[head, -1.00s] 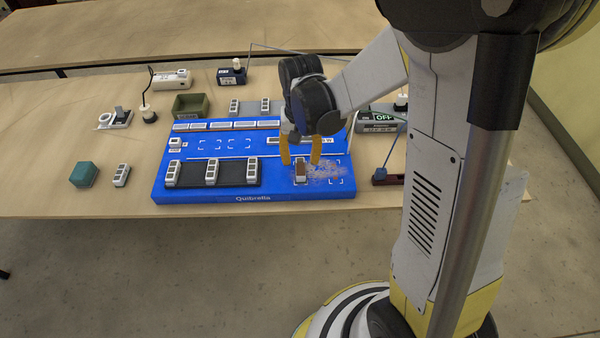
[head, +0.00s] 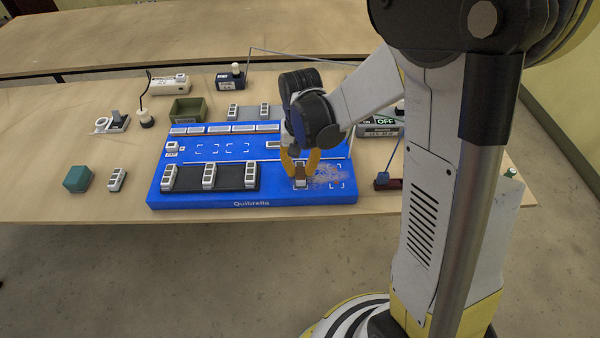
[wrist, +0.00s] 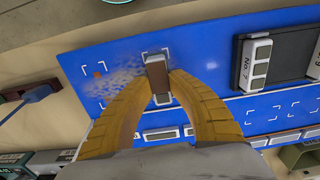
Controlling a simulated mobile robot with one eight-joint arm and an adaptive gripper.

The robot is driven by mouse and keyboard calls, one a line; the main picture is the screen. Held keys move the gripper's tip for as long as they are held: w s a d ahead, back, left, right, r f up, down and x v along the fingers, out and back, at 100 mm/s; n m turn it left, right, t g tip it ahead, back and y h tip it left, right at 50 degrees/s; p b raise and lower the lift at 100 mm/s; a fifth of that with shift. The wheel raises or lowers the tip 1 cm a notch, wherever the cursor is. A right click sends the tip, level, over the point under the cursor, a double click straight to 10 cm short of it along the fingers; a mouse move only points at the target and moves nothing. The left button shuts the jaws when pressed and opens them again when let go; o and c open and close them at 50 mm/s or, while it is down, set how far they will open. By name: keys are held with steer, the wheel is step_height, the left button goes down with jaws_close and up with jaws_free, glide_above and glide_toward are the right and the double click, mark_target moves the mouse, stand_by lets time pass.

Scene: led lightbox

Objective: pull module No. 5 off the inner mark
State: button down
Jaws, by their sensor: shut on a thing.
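A small white module with a brown top (head: 301,178) stands on the inner bracket mark at the right front of the blue board (head: 270,202). I cannot read its number; it is the module on that mark. My gripper (head: 300,168) is shut on it, with a yellow finger against each side. In the wrist view the module (wrist: 157,80) sits between the fingertips (wrist: 157,73), its lower part partly hidden. The outer bracket mark (head: 340,177) to its right is empty, with a pale smudge (head: 327,176) between the two marks.
A black rack (head: 230,178) with several modules stands left on the board. A green cube (head: 78,179) and a loose module (head: 117,180) lie left of it. A dark red block with a blue lever (head: 384,182) stands right, near a box reading OFF (head: 380,125).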

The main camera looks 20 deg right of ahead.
mark_target(300, 170)
steer(key=shift+r, duration=0.15)
steer(key=shift+r+p, duration=0.75)
steer(key=shift+r, duration=0.1)
steer(key=shift+r+p, duration=2.25)
steer(key=shift+r, duration=0.75)
